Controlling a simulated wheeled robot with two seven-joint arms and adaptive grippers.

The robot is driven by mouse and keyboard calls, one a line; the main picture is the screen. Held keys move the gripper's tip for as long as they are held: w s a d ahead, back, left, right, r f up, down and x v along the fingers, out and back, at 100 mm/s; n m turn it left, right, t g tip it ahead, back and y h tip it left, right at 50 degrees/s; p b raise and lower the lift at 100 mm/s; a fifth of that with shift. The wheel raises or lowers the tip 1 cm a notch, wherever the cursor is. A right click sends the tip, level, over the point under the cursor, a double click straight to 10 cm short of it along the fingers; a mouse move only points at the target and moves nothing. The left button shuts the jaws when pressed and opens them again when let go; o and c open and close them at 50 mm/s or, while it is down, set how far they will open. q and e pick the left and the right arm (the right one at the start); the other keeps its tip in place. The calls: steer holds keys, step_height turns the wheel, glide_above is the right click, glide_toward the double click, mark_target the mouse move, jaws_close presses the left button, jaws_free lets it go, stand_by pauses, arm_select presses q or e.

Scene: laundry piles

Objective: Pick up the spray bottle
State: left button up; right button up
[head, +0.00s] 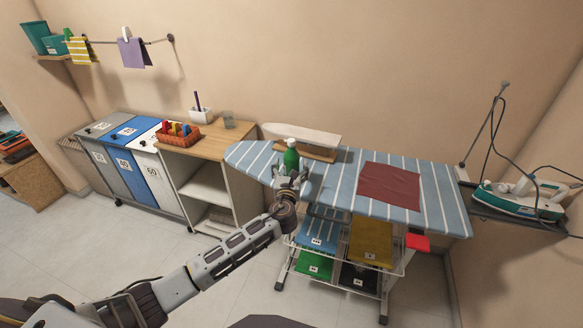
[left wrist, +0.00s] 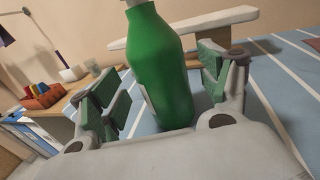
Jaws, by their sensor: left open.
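The green spray bottle (head: 291,158) stands upright on the blue striped ironing board (head: 340,185), near its left end. It fills the middle of the left wrist view (left wrist: 162,65), with its top cut off by the frame edge. My left gripper (head: 288,180) is at the bottle, in front of it in the head view. In the left wrist view its fingers (left wrist: 160,88) are open, one on each side of the bottle, with a visible gap on the right. The bottle's lower part is partly hidden by the gripper. My right gripper is not in view.
A sleeve board (head: 305,133) stands behind the bottle. A dark red cloth (head: 390,187) lies flat on the board's right part. A wooden-topped cabinet (head: 215,140) with an orange basket (head: 178,136) is at left. An iron (head: 520,195) rests on a stand at right.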

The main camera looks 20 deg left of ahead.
arm_select(q)
steer(key=shift+x, duration=1.2)
steer(key=shift+w, duration=0.3)
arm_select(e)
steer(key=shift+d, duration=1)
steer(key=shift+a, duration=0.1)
